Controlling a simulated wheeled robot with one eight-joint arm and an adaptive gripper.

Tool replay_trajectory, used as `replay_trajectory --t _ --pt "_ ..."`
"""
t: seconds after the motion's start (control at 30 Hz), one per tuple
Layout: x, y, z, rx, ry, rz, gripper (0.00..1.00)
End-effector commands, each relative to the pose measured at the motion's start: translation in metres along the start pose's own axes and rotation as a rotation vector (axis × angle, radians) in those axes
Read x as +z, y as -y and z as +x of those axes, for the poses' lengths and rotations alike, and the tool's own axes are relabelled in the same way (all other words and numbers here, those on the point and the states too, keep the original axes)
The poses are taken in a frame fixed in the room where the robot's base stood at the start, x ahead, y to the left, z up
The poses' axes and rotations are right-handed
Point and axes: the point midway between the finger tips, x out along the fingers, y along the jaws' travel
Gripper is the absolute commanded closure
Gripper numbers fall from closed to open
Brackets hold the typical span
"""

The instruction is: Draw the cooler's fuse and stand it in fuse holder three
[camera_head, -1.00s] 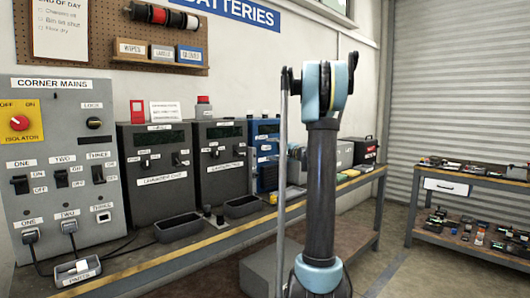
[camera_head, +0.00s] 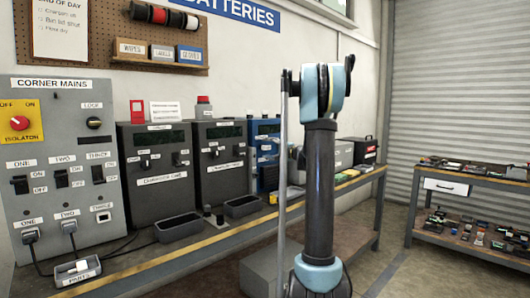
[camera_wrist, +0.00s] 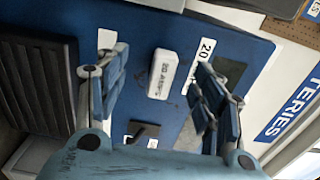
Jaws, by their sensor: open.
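A white block lettered "20 AMPS", which looks like the fuse (camera_wrist: 161,74), sits on a blue panel (camera_wrist: 150,22) in the wrist view. My gripper (camera_wrist: 158,88) is open, with a finger on each side of the block and gaps between. I cannot tell its depth from the block. In the head view a blue unit (camera_head: 262,128) stands at the back, partly hidden by my arm; my gripper is mostly hidden there too. I cannot make out fuse holder three. The grey Corner Mains panel (camera_head: 60,140) has switches and sockets labelled one, two, three.
Two dark grey units (camera_head: 157,193) with black trays (camera_head: 182,227) in front stand on the bench. A parts tray (camera_head: 77,271) lies at the front left. In the wrist view, a black lever or slot (camera_wrist: 143,131) and a "20" label (camera_wrist: 206,48) are near the block.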

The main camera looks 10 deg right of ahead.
Motion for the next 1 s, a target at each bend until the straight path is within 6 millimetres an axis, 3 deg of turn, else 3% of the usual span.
replay_trajectory --t 0.67,0.93,1.0 --pt "0.0001 0.0014 0.0 0.0 0.0 0.0 0.38" --pt "0.0001 0.0014 0.0001 0.0 0.0 0.0 1.0" --pt "0.0002 0.0014 0.0001 0.0 0.0 0.0 1.0"
